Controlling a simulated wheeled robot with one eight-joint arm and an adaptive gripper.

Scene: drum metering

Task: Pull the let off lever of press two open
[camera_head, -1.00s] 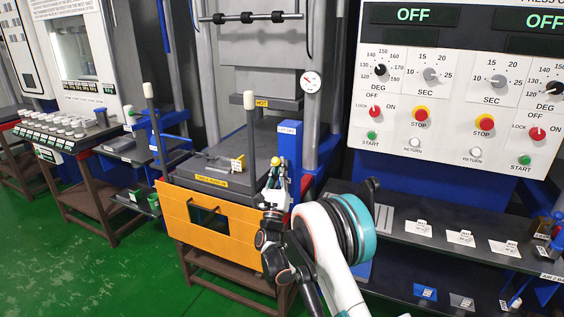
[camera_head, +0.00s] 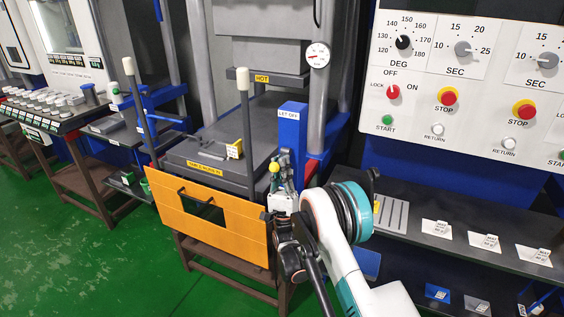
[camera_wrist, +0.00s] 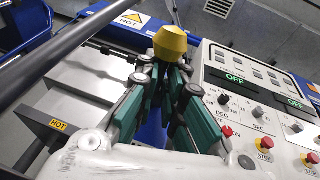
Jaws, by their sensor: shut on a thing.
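The let off lever's yellow knob (camera_head: 274,167) is at the front of the blue post (camera_head: 291,140) labelled LET OFF. In the wrist view the yellow knob (camera_wrist: 170,42) sits at the tips of my green-padded fingers. My gripper (camera_head: 282,176) is shut on the lever, and the fingers and hand hide most of its shaft. The press (camera_head: 215,170) beside it has a dark plate and an orange front panel (camera_head: 175,210).
Two upright rods with white tips, one of them (camera_head: 243,82), stand at the press front. A control panel (camera_head: 470,80) and a dark shelf (camera_head: 455,232) with cards are on the right. Green floor (camera_head: 70,260) lies open at lower left.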

